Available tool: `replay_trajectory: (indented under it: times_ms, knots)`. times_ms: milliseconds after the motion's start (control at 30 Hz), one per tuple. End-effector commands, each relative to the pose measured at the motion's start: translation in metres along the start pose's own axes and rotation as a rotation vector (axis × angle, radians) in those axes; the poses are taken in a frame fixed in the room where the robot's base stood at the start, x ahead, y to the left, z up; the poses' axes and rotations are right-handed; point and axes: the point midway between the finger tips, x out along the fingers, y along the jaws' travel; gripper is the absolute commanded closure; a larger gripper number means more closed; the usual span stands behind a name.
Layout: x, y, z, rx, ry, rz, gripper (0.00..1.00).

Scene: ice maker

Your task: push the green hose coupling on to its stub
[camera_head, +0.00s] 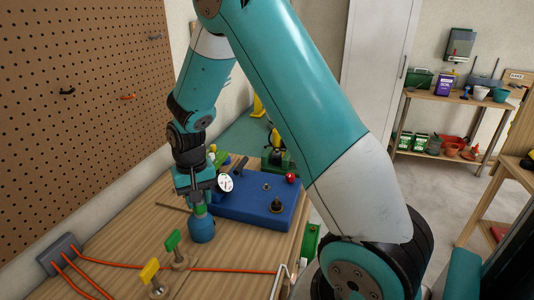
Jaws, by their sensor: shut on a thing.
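My gripper (198,190) points down over the wooden bench, left of the blue block. It is shut on a small green piece (198,210), which looks like the green hose coupling. A teal-blue cylinder (202,230) is directly below the green piece; I cannot tell whether they are joined or only lined up. A green tag (171,240) and a yellow tag (149,270) stand on small round metal bases at the front left of the bench. Which part is the coupling's stub is not clear. The fingertips are small and partly hidden.
A blue block (258,207) with metal posts and a red knob (291,178) lies right of the gripper. A dial gauge (225,182) is close by the gripper. Orange hoses (110,264) run from a grey box (59,254). A pegboard wall (80,110) borders the left.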

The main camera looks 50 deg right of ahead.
Motion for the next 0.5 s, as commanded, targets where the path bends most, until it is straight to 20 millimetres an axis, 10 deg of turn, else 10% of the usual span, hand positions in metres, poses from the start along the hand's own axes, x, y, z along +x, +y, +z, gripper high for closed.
replay_trajectory:
  times_ms: [300, 500]
  knots:
    - [-0.036, 0.155, -0.014, 0.508, -0.004, 0.002, 0.98]
    - [-0.04, 0.222, 0.0, 0.741, -0.002, 0.001, 0.98]
